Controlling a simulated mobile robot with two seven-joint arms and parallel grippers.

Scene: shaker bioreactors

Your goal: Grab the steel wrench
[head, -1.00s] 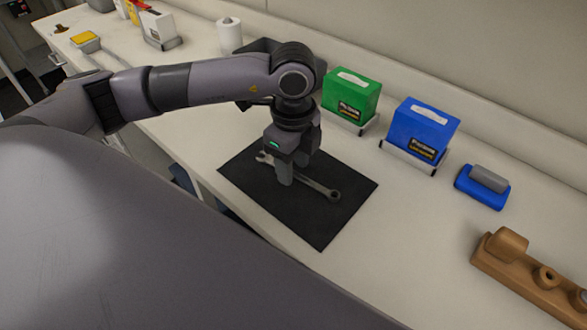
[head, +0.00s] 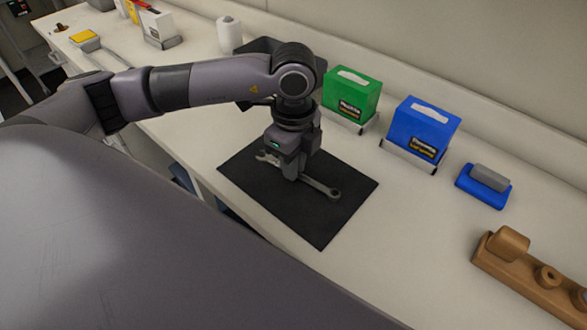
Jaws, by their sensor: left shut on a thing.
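The steel wrench (head: 322,187) lies over the black mat (head: 318,222) on the bench, its ring end toward the lower right and its open end toward the upper left. My left gripper (head: 291,176) points down over the mat and is shut on the middle of the wrench. The fingers hide the wrench's middle part. I cannot tell whether the wrench still touches the mat. My right gripper is not in view.
A green box (head: 350,96) and a blue box (head: 418,130) stand in holders behind the mat. A blue block with a grey top (head: 483,187) and a wooden rack (head: 535,275) are to the right. A white roll (head: 229,36) stands at the back left.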

